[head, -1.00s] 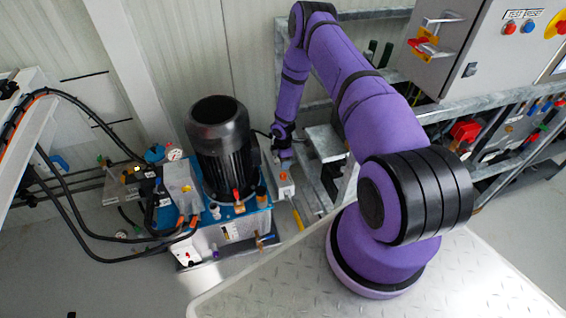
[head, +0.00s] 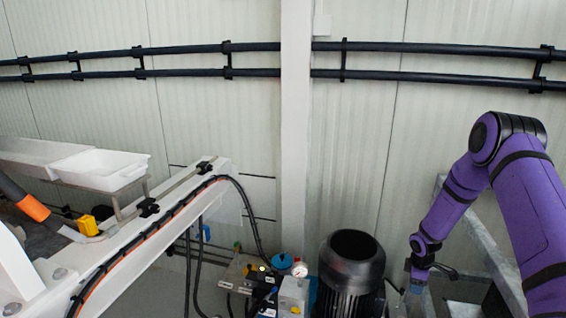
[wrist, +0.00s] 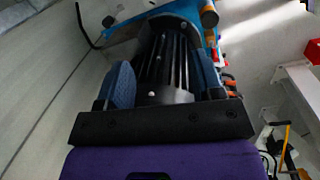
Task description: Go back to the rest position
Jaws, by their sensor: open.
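My purple arm comes in from the right of the head view and hangs down, with my gripper (head: 418,286) low at the right, beside the black motor (head: 352,262). In the wrist view my gripper (wrist: 165,78) shows two blue finger pads spread apart and nothing held. The ribbed black motor (wrist: 168,55) lies beyond and between the fingers in that view. The tips are cut off or hidden in the head view.
A hydraulic unit with a gauge (head: 299,270) and hoses stands left of the motor. A white sloping beam (head: 150,235) and a white tray (head: 100,170) are at left. A grey metal frame (head: 485,245) is close right of my gripper. Black pipes (head: 180,60) cross the wall.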

